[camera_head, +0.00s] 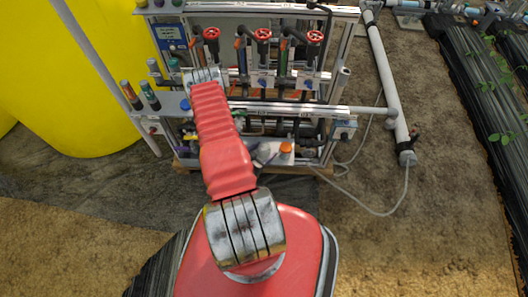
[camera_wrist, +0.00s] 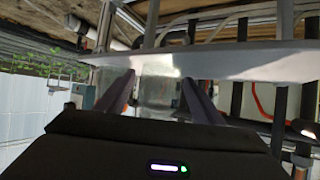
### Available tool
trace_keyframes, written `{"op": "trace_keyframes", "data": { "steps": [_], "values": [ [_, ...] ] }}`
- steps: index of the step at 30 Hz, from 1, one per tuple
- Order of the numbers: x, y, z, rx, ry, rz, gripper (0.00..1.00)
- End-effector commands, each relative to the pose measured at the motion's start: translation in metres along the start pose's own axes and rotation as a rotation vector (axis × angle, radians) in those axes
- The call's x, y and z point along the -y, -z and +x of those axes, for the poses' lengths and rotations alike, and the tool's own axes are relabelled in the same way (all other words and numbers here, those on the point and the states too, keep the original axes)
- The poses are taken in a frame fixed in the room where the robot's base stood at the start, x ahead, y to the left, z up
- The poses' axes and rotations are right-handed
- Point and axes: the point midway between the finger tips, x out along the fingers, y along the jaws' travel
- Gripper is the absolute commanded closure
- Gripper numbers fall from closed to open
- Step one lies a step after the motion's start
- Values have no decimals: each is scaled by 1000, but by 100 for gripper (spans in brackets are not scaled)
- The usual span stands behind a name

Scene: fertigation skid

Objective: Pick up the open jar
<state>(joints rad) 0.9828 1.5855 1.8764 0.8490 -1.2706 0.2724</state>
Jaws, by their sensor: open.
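In the wrist view my gripper (camera_wrist: 156,80) has its two dark fingers spread wide apart. A pale, see-through, glassy shape (camera_wrist: 155,97) shows between and beyond the fingers; it may be the open jar, but its rim and outline are not clear. I cannot tell whether either finger touches it. In the head view my red arm reaches up over the skid, and my gripper cannot be made out. No jar can be told for sure there.
A pale shelf or rail (camera_wrist: 225,64) crosses close beyond the fingers in the wrist view. The skid frame (camera_head: 290,108) carries red valve handwheels (camera_head: 263,35) and pipes. A yellow tank (camera_head: 75,90) stands left. Open ground (camera_head: 400,245) lies at the right front.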

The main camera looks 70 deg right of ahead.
Motion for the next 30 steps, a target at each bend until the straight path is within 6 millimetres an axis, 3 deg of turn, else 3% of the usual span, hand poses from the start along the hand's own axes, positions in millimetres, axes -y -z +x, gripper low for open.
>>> {"op": "trace_keyframes", "data": {
  "steps": [12,30],
  "values": [
    [0,0,0,0,0,0,40],
    [0,0,0,0,0,0,81]
  ]
}}
